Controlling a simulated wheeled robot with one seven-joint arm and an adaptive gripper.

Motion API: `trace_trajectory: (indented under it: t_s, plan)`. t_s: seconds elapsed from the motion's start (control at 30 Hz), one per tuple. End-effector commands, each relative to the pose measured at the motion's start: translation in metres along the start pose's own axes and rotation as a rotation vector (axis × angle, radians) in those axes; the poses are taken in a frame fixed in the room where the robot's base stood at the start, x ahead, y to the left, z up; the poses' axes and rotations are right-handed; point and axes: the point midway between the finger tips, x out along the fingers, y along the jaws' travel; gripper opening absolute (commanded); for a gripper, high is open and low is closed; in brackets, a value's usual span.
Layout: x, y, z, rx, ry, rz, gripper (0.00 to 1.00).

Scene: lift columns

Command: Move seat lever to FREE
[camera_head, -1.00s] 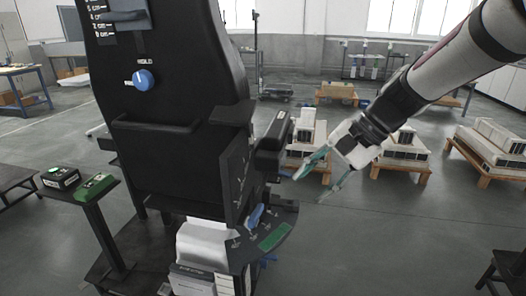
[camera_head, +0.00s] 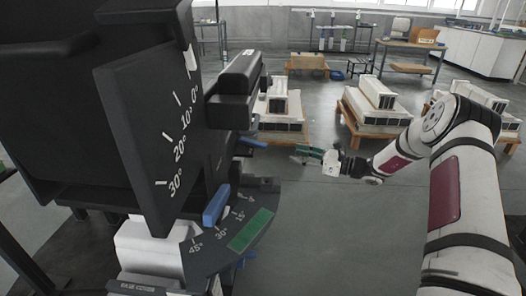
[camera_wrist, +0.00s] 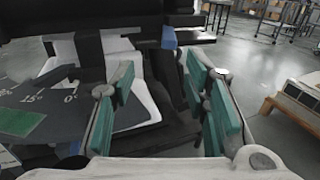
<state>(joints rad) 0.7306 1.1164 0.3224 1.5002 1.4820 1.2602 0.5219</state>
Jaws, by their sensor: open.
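My gripper (camera_head: 307,155) is open and empty to the right of the black chair, apart from it. Its teal fingers also show in the wrist view (camera_wrist: 165,98), spread with a gap between them. A blue lever (camera_head: 252,142) sticks out from the chair's right side, left of my gripper. A blue part, likely this lever, shows beyond my fingers in the wrist view (camera_wrist: 169,38). Another blue lever (camera_head: 216,205) stands on a curved angle plate (camera_head: 204,262). I cannot read FREE anywhere, so which one is the seat lever is unclear.
The black side panel (camera_head: 140,130) carries white angle marks. A black armrest (camera_head: 238,75) juts out above the blue lever. A green patch (camera_head: 250,230) lies on the angle plate. Pallets with white blocks (camera_head: 375,105) stand behind.

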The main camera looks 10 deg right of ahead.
Motion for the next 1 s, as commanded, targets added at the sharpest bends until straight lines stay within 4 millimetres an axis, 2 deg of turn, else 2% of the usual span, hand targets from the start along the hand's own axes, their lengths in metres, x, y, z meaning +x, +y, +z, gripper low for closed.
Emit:
trace_trajectory:
  t_s: [0.07, 0.27, 0.7, 0.83, 1.0]
  plan:
    - [-0.003, -0.006, -0.010, 0.021, -0.019, -0.021, 0.42]
    - [0.011, -0.009, -0.011, 0.027, -0.025, -0.028, 0.42]
    - [0.094, -0.010, -0.010, 0.025, -0.023, -0.025, 0.42]
    - [0.114, -0.010, -0.010, 0.024, -0.023, -0.025, 0.42]
    - [0.130, -0.011, -0.009, 0.026, -0.022, -0.027, 0.42]
